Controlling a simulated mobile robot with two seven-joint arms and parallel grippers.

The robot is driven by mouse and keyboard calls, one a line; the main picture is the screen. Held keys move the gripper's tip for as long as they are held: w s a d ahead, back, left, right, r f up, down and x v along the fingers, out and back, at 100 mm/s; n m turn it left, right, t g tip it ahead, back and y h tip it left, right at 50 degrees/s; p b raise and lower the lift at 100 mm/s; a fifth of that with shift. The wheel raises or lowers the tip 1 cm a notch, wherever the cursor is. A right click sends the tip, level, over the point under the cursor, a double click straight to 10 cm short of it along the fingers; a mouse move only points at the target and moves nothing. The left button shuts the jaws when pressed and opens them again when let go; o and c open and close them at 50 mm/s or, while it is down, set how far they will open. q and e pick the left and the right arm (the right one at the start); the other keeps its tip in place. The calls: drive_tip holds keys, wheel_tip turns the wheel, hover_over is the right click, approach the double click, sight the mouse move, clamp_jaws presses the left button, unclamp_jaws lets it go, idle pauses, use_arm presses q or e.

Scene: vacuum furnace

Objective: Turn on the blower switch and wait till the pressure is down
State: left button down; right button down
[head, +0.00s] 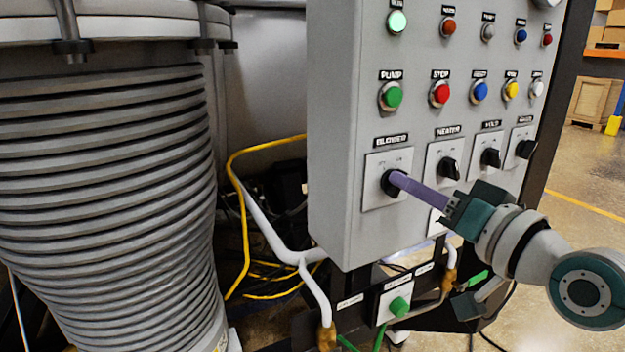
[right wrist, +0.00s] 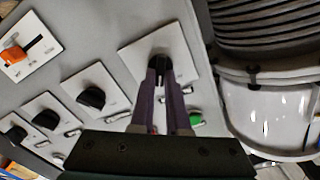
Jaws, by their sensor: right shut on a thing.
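The blower switch (head: 387,184) is a black rotary knob on a white plate under the BLOWER label, at the lower left of the grey control panel (head: 335,140). My right gripper (head: 397,180) reaches it from the right, its purple fingers shut on the knob. In the right wrist view the two fingertips (right wrist: 161,78) lie on either side of the black knob (right wrist: 160,62). The fingers partly hide the knob, so its exact angle is hard to read. The top-left lamp (head: 397,22) glows pale green. No readable pressure display shows. My left gripper is not in view.
Heater (head: 448,167), hold (head: 491,158) and another black knob sit close to the right. The green PUMP button (head: 392,96) and other coloured buttons are above. A ribbed grey vessel (head: 105,190) fills the left. Pipes and a yellow cable (head: 243,210) run between.

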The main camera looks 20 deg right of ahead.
drive_tip(key=c, duration=0.9)
unclamp_jaws()
drive_tip(key=s, duration=1)
drive_tip(key=shift+d+p, duration=0.35)
drive_tip(key=shift+d, duration=0.05)
